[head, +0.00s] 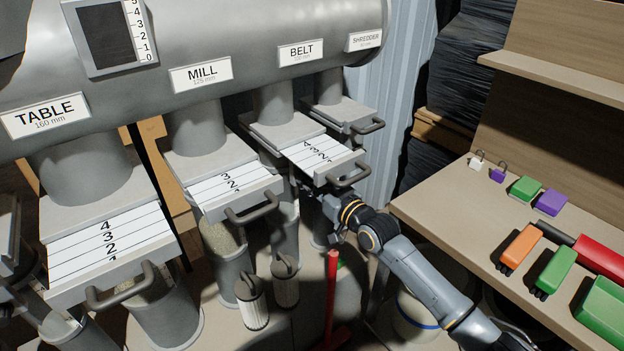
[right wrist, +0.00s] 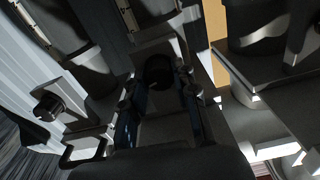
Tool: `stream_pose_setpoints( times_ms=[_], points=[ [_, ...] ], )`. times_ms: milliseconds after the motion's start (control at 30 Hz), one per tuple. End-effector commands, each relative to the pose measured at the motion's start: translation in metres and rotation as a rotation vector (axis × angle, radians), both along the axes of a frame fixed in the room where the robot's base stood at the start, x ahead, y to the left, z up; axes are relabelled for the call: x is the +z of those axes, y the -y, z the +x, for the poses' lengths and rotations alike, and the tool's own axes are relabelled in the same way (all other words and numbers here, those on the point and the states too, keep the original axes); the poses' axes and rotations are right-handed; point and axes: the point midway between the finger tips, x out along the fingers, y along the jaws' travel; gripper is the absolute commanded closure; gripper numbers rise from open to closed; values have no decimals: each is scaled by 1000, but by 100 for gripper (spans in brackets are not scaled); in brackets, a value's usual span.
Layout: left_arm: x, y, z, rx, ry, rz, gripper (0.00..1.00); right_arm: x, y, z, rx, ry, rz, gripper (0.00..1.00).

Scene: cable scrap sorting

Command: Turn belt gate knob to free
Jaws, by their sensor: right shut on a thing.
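The belt gate (head: 318,160) is the pulled-out white numbered slide with a dark handle (head: 348,175), under the BELT sign (head: 301,53). My right gripper (head: 316,196) reaches in from the lower right to the underside of this gate. In the right wrist view a dark round knob (right wrist: 158,71) sits between the two fingers of my right gripper (right wrist: 158,90), which is shut on it. In the head view the knob is hidden by the gate and gripper, and I cannot read its turned position. My left gripper is not in view.
The TABLE gate (head: 110,240), MILL gate (head: 232,192) and shredder gate (head: 345,114) have handles jutting out nearby. Another knob (right wrist: 48,106) shows in the right wrist view. A red-handled tool (head: 331,290) stands below. The bench (head: 440,205) at right holds padlocks and coloured blocks.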

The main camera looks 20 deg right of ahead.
Motion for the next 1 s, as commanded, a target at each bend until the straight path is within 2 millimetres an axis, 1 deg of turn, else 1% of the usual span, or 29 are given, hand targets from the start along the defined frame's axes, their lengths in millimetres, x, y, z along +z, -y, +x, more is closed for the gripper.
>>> stream_pose_setpoints(
  times_ms=[1000],
  points=[
    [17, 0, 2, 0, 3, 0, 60, -1, -1, 0, 1, 326, -907, 100]
  ],
)
